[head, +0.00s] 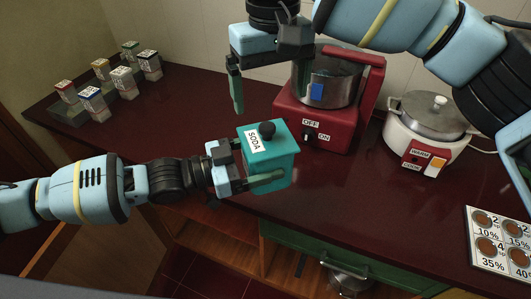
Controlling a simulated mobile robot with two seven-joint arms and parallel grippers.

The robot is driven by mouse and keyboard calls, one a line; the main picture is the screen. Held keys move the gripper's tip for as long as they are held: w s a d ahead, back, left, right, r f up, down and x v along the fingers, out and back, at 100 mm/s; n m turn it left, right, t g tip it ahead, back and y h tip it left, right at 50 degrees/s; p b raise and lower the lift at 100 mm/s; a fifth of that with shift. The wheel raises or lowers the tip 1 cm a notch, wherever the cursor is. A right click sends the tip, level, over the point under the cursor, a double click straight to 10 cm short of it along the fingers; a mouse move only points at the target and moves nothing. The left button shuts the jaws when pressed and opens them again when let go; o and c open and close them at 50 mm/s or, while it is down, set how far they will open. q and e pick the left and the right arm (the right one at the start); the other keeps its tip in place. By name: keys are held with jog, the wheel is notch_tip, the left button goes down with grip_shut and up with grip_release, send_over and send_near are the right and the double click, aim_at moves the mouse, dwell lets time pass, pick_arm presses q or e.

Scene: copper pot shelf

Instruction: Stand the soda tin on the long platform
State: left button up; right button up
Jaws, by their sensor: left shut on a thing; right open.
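The soda tin (280,165) is a teal box with a white SODA label and a dark round knob on its lid. My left gripper (258,168) is shut on it from the left, at the front edge of the counter. I cannot tell how far the tin is above the surface. My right gripper (267,88) is open and empty, pointing down behind the tin and left of the red appliance. A low, dark stepped stand (68,116) with several small jars is at the far left. I cannot tell for sure whether it is the long platform.
A red appliance (310,128) with a steel pot stands at the back centre. A white cooker (425,130) is to its right. A picture card (498,243) lies at the right. The dark red counter (165,115) is clear between jars and tin.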

aim_at(253, 141)
pick_arm(q)
jog(key=shift+a+r+m+g+h, duration=0.1)
jog(key=shift+a+m+g+h, duration=0.1)
jog(key=shift+a+m+g, duration=0.3)
jog(key=shift+a+r+m+g+h, duration=0.1)
jog(key=shift+a+m+g+h, duration=0.1)
jog(key=shift+m+g, duration=0.35)
jog(key=shift+s+a+f+m+g, duration=0.15)
jog(key=shift+a+m+g, duration=0.2)
jog(key=shift+g, duration=0.45)
jog(key=shift+s+a+r+m+g, duration=0.15)
jog(key=shift+a+m+g, duration=0.15)
jog(key=shift+g, duration=0.45)
jog(key=shift+f, duration=0.1)
jog(key=shift+f, duration=0.1)
pick_arm(e)
jog(key=a+f+m, duration=0.1)
jog(key=f, duration=0.3)
jog(key=s+a+f+m, duration=0.1)
jog(key=f+m, duration=0.1)
jog(key=f, duration=0.2)
jog(key=a+f+m, duration=0.1)
jog(key=f, duration=0.3)
jog(key=shift+s+a+m, duration=0.1)
jog(key=shift+s+m, duration=0.15)
jog(key=shift+m, duration=0.05)
jog(key=shift+c, duration=0.3)
